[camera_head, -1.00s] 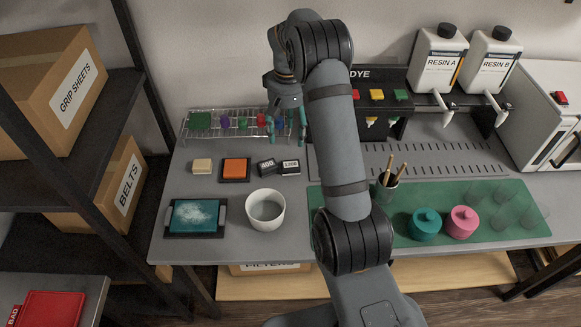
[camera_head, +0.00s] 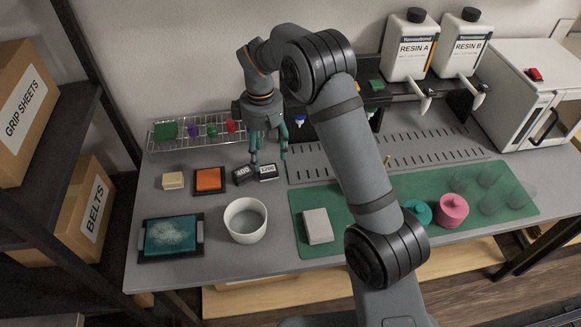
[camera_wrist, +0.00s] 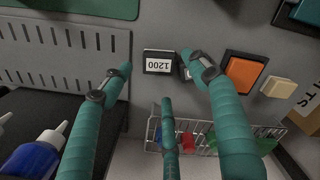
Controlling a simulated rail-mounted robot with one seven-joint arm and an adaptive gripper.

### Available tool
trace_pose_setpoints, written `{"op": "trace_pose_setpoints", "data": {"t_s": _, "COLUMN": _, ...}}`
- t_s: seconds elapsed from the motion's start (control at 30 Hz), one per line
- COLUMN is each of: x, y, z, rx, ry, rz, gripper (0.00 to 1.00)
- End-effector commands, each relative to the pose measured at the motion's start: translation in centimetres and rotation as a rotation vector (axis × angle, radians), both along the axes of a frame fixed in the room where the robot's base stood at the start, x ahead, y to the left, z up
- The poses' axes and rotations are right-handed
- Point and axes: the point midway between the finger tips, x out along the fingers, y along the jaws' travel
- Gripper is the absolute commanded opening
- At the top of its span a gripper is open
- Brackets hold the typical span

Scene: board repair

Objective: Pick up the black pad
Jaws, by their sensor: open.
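Two small black pads with white labels lie side by side on the grey bench: one marked 400 (camera_head: 243,175) and one marked 1200 (camera_head: 267,168). My gripper (camera_head: 268,157) is open and empty, with its teal fingers pointing down just behind and above the pads in the head view. In the wrist view the 1200 pad (camera_wrist: 158,62) shows between the spread fingertips of my gripper (camera_wrist: 158,78). The 400 pad is mostly hidden there behind the right finger.
An orange pad on a dark base (camera_head: 209,180) and a cream block (camera_head: 173,180) lie to the left. A white bowl (camera_head: 245,221) stands in front. A wire rack (camera_head: 160,143) with coloured items is behind. A grey block (camera_head: 317,226) sits on the green mat (camera_head: 345,212).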

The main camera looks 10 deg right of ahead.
Motion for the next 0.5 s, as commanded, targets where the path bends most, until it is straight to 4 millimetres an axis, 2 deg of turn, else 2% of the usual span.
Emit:
{"op": "trace_pose_setpoints", "data": {"t_s": 0.3, "x": 0.21, "y": 0.04, "z": -0.06, "rx": 0.003, "ry": -0.007, "rz": 0.274, "gripper": 0.6}}
{"op": "trace_pose_setpoints", "data": {"t_s": 0.5, "x": 0.25, "y": 0.0, "z": -0.47, "rx": 0.004, "ry": -0.008, "rz": 0.369, "gripper": 0.6}}
